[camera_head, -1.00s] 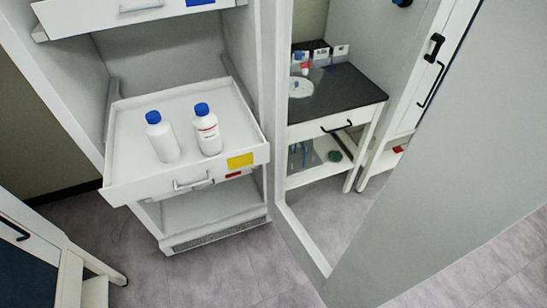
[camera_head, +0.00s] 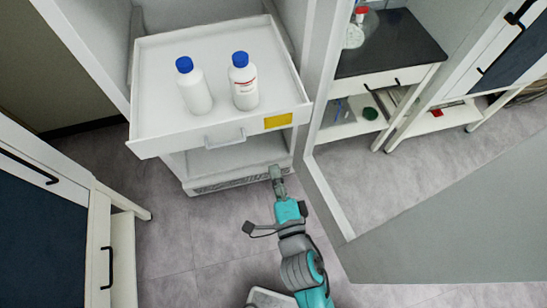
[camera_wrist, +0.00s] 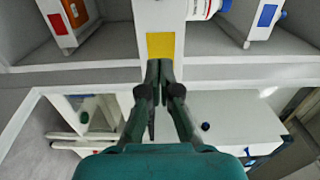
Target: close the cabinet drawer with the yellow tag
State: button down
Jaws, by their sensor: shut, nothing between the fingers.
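The white drawer (camera_head: 165,145) with the yellow tag (camera_head: 278,121) is pulled out of the cabinet in the head view. It has a pale handle (camera_head: 226,139) on its front. Two white bottles stand upright in it, one plain (camera_head: 197,95) and one with a red-marked label (camera_head: 244,88), both blue-capped. My gripper (camera_head: 276,170) shows below the drawer front near the tag. In the wrist view the shut, empty fingertips (camera_wrist: 160,68) point at the yellow tag (camera_wrist: 160,46), overlapping its lower edge. I cannot tell whether they touch the front.
In the wrist view a red-tagged front (camera_wrist: 66,22) and a blue-tagged front (camera_wrist: 265,18) lie either side. A grey panel (camera_head: 450,225) stands to the right of the cabinet. A dark-fronted cabinet (camera_head: 45,230) stands at left. Floor (camera_head: 185,225) is clear before the drawer.

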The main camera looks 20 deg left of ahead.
aim_at(262, 124)
jog(key=x, duration=1.2)
jog(key=shift+w, duration=0.35)
jog(key=shift+a, duration=0.1)
